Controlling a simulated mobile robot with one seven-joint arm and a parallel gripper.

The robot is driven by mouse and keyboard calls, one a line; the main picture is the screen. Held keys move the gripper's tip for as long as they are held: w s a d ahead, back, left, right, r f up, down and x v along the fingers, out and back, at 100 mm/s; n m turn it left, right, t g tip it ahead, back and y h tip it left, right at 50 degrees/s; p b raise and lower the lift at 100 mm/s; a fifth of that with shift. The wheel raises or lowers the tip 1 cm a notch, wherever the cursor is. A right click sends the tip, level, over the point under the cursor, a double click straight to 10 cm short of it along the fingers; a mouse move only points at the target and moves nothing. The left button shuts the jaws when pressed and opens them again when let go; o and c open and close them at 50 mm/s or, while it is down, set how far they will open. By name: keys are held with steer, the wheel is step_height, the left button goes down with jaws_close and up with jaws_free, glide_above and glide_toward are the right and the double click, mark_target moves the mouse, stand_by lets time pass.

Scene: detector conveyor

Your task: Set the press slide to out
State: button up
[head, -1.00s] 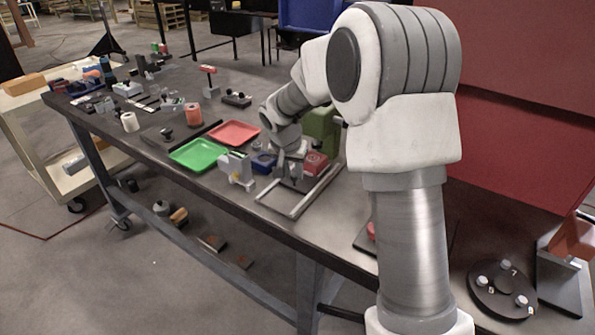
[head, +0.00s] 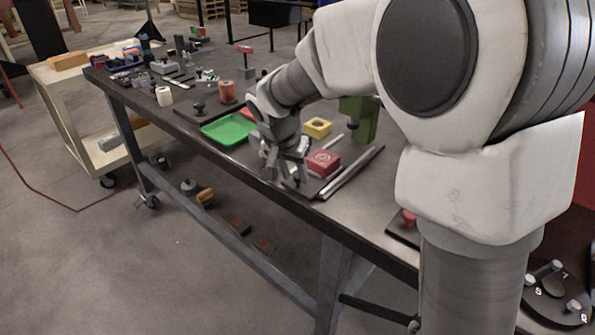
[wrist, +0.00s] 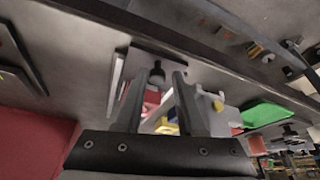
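The green press (head: 360,120) stands on the table, partly hidden by my arm. Pale rails (head: 350,173) run forward from it, with a red block (head: 323,162) beside them near the table's front edge. My gripper (head: 287,172) is low over the front end of the rails. In the wrist view, its two fingers (wrist: 160,100) are apart, with a black knob (wrist: 153,88) on a grey plate (wrist: 188,72) showing between them. I cannot tell whether either finger touches the knob. The red block also shows behind the fingers (wrist: 151,102).
A yellow block (head: 317,127) lies behind the red block. A green tray (head: 229,130), an orange spool (head: 227,92) and a white spool (head: 164,97) stand farther left. A cream cart (head: 62,100) stands beyond the table's left end.

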steer(key=shift+o, duration=1)
steer(key=shift+r, duration=0.15)
steer(key=p+v, duration=0.2)
steer(key=v, duration=1.5)
steer(key=shift+p, duration=0.35)
steer(key=shift+s+r, duration=0.1)
steer(key=s+d+n+y+p, duration=0.1)
steer(key=s+d+n+p, duration=0.1)
steer(key=s+d, duration=0.4)
steer(key=s+d+n+t+y+p, duration=0.1)
steer(key=s+d+n+p, duration=0.2)
steer(key=s+d, duration=0.4)
steer(key=s+r+p, duration=0.1)
steer(key=s, duration=0.5)
steer(key=shift+s+t, duration=0.25)
steer(key=shift+t, duration=0.05)
